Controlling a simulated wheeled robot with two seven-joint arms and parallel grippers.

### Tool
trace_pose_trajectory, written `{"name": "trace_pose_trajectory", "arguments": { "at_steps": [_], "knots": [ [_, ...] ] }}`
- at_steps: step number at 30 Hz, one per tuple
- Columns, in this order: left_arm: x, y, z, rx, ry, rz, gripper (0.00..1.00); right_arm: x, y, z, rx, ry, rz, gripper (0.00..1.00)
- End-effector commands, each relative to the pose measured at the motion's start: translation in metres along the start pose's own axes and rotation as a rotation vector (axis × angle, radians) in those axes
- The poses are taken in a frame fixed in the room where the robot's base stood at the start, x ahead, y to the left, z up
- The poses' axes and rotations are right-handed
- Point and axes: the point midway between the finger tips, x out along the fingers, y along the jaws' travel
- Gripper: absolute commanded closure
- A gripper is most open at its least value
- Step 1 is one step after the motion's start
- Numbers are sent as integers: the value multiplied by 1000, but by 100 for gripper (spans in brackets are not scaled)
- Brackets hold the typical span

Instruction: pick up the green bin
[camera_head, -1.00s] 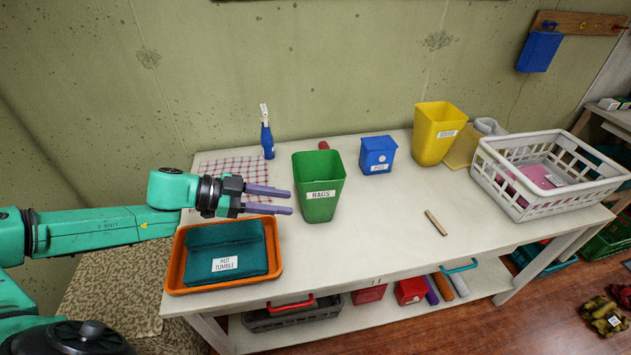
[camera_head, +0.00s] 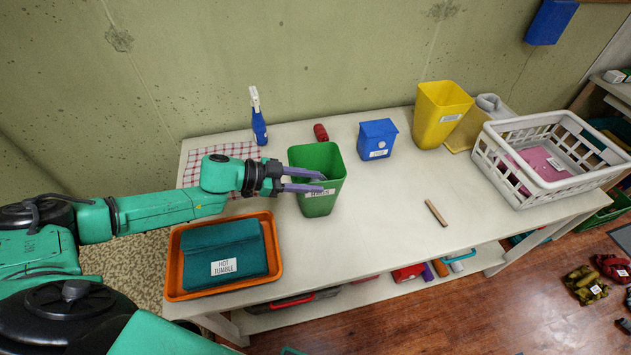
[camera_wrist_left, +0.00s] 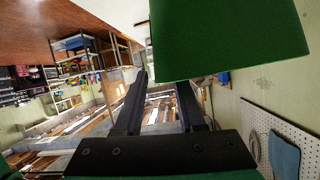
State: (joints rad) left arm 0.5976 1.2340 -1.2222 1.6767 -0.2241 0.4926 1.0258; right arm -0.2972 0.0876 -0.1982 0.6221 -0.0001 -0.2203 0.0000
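The green bin (camera_head: 318,203), labelled RAGS, stands upright and open-topped on the white table. My left gripper (camera_head: 322,182) reaches in from the left. Its two purple fingers are apart and overlap the bin's upper front and label in the head view. In the left wrist view the fingers (camera_wrist_left: 160,82) are spread, with the green bin (camera_wrist_left: 230,35) filling the upper right and covering one fingertip. I cannot tell whether the fingers touch the bin or whether one is inside its rim. My right gripper is not in view.
An orange tray (camera_head: 275,275) with a teal cloth (camera_head: 222,247) sits in front left. A spray bottle (camera_head: 258,120), red roll (camera_head: 320,133), blue box (camera_head: 377,139), yellow bin (camera_head: 438,115) and white basket (camera_head: 540,190) stand around. A wooden stick (camera_head: 436,213) lies on the clear middle.

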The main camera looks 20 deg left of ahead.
Motion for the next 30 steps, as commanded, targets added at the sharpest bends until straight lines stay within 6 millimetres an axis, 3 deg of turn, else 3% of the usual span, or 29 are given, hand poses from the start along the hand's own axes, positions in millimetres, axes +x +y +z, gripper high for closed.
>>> {"name": "trace_pose_trajectory", "arguments": {
  "at_steps": [1,5,11,15,30],
  "knots": [
    [9,-1,-6,-1,5,2,61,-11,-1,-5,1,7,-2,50],
    [29,-1,-2,-1,3,0,61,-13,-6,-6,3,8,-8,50],
    [31,-1,1,0,0,-1,61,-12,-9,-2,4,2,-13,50],
    [31,-1,1,-1,0,-1,100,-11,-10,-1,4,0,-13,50],
    [31,-1,0,0,1,-1,100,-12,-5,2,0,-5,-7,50]
  ]
}}
